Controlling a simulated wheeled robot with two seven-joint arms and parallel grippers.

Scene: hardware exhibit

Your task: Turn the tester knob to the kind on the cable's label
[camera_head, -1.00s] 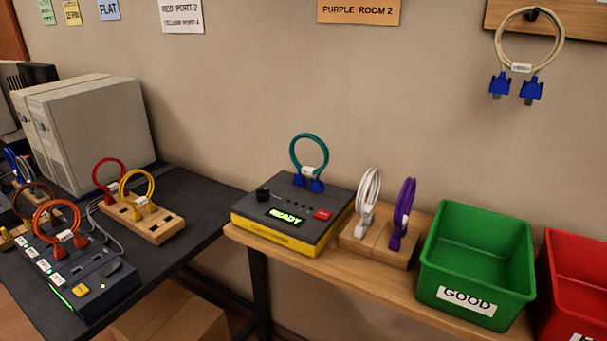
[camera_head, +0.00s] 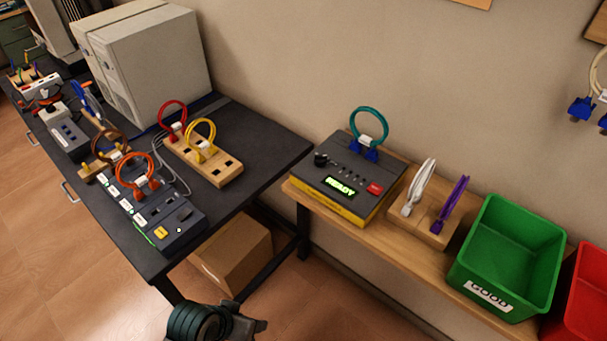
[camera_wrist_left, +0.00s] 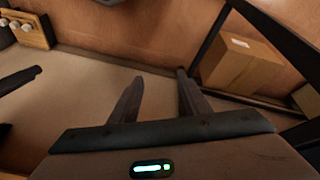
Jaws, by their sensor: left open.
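The tester (camera_head: 345,180) is a dark grey box with a yellow base on the wooden shelf. Its black knob (camera_head: 320,159) is at the top left of its face, beside a lit green display (camera_head: 341,187) and a red button (camera_head: 374,188). A teal looped cable (camera_head: 368,124) stands in it on blue plugs. The cable's white label (camera_head: 366,141) is too small to read. My left gripper (camera_wrist_left: 160,75) is open and empty in the left wrist view, far from the tester. Part of my left arm shows at the head view's bottom edge. My right gripper is out of view.
A wooden block with white and purple cables (camera_head: 437,210) stands right of the tester, then a green GOOD bin (camera_head: 512,250) and a red bin (camera_head: 590,300). The black bench (camera_head: 270,140) at left holds another dark device (camera_head: 160,220). A cardboard box (camera_head: 232,255) is underneath.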

